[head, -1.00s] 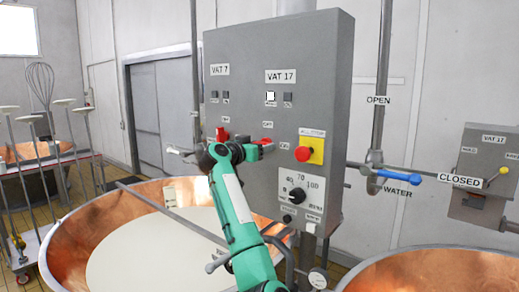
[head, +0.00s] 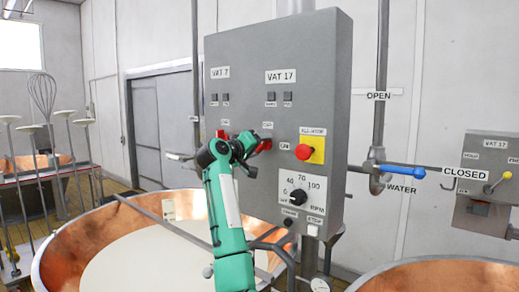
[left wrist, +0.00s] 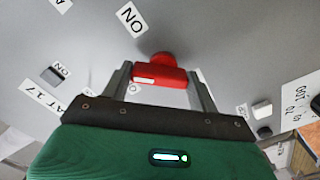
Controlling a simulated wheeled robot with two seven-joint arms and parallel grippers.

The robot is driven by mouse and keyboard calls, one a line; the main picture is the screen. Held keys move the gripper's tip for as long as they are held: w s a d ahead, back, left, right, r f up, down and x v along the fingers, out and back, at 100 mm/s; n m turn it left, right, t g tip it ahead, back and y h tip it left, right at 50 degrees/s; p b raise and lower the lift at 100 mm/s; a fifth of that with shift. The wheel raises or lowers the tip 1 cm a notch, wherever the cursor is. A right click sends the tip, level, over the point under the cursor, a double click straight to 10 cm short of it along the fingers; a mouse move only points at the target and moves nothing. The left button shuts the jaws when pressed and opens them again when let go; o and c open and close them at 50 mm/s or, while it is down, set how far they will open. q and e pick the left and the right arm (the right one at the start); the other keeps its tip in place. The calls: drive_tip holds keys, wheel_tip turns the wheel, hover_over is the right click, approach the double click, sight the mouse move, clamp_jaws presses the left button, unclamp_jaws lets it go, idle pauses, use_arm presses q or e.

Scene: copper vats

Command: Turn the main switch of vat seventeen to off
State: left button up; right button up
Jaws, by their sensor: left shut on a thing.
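The grey control box (head: 332,60) carries a VAT 17 label (head: 280,76). Below it is the red main switch (head: 264,146), with an OFF label (head: 267,126) above and an ON label (head: 285,146) to its right. My left gripper (head: 257,145) is shut on the red switch handle. In the left wrist view the red handle (left wrist: 160,76) sits between the two fingers, near an ON label (left wrist: 131,18). In the head view the handle is partly hidden and looks tilted. Two small indicators (head: 271,96) under the VAT 17 label are dark. My right gripper is out of view.
The red VAT 7 switch (head: 221,134) is close to the left of my gripper. A red stop button (head: 303,152) on a yellow plate and a speed dial (head: 298,197) are to the right. Copper vats (head: 75,243) stand below; a blue-handled water valve (head: 402,171) is farther right.

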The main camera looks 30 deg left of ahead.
use_arm(q)
drive_tip(key=n, duration=0.8)
drive_tip(key=shift+a+r, duration=0.15)
drive_tip(key=shift+n, duration=0.3)
drive_tip(key=o, duration=1)
